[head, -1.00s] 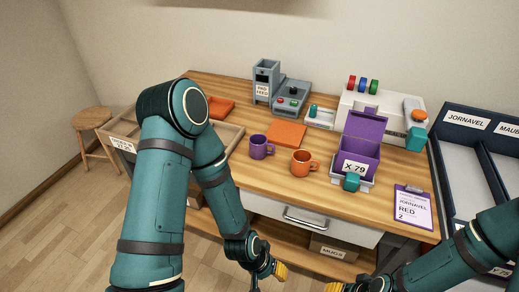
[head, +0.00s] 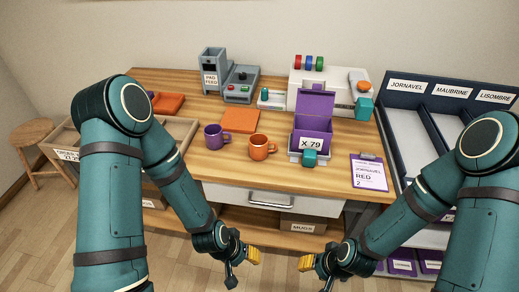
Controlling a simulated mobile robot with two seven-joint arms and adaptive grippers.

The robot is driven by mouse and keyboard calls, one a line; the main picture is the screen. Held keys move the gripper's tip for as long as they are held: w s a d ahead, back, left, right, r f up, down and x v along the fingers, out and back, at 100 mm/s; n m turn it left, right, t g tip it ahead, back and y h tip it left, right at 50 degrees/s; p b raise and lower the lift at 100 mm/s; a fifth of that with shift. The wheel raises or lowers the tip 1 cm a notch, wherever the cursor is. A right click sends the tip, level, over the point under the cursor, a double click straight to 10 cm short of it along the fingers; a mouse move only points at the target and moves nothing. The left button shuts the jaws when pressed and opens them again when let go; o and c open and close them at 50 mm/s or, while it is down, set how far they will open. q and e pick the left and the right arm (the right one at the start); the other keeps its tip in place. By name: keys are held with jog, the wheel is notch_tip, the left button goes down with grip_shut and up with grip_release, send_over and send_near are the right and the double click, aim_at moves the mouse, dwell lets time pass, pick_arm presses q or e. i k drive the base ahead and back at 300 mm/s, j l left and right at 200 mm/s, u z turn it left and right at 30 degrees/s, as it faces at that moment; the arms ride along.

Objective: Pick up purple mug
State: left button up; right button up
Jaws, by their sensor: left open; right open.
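An orange pad (head: 240,121) lies behind the mugs. A purple box marked X 79 (head: 313,122) stands right of them, with a clipboard (head: 369,173) farther right. A grey pad feed unit (head: 212,72) stands at the back. An open wooden tray (head: 176,131) is left of the purple mug.

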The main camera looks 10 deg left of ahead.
aim_at(218, 137)
jog(key=z, duration=0.5)
jog(key=j+z, duration=0.4)
jog(key=k+j+z, duration=0.15)
jog(key=j+z, duration=0.3)
jog(key=k+j+z, duration=0.15)
jog(key=j, duration=0.3)
jog(key=k+j+z, duration=0.15)
jog(key=j, duration=0.25)
jog(key=k, duration=0.1)
